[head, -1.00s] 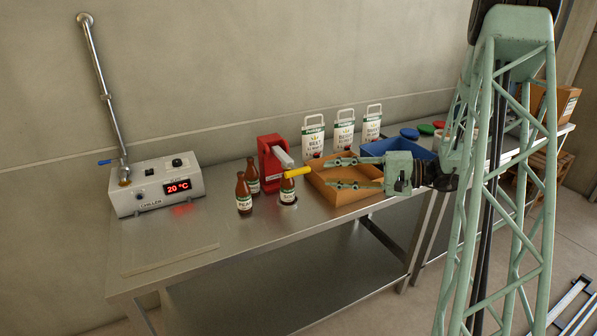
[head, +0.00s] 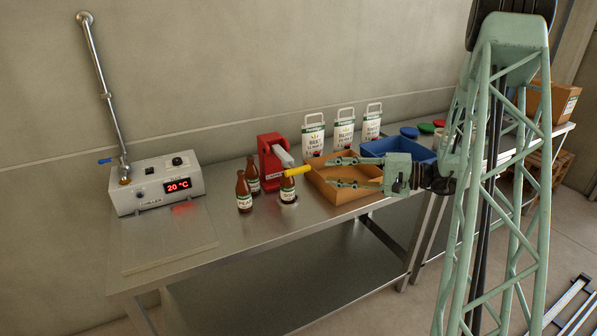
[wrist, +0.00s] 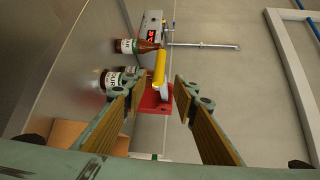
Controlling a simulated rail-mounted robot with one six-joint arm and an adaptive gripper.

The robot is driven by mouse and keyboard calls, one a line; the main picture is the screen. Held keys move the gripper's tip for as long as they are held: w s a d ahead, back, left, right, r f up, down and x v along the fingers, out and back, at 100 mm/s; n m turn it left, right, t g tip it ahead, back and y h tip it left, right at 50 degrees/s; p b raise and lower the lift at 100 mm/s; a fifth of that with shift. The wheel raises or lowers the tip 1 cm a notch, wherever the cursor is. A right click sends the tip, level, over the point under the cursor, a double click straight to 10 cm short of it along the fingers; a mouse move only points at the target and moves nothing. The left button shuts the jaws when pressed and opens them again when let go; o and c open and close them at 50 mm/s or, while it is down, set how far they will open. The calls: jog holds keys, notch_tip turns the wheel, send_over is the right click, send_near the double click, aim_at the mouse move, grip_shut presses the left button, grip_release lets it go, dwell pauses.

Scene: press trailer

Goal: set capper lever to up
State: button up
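The red capper (head: 270,158) stands on the steel table, with a grey arm and a yellow lever handle (head: 298,171) that points out to the right and toward the front. A brown bottle (head: 288,191) stands under the lever. My gripper (head: 333,172) is open and empty, to the right of the handle, with its fingers pointing left at it. In the wrist view the yellow handle (wrist: 160,66) lies ahead of and between the open fingers (wrist: 157,90), apart from both. The red capper body (wrist: 152,103) shows behind it.
Two brown bottles (head: 244,193) stand left of the capper. A cardboard tray (head: 345,193) lies below my gripper, with a blue bin (head: 400,150) behind. White pouches (head: 313,137) stand at the wall.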

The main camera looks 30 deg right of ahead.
aim_at(304, 170)
jog(key=shift+b+x, duration=0.4)
jog(key=shift+x, duration=5.85)
jog(key=shift+f, duration=0.1)
grip_shut()
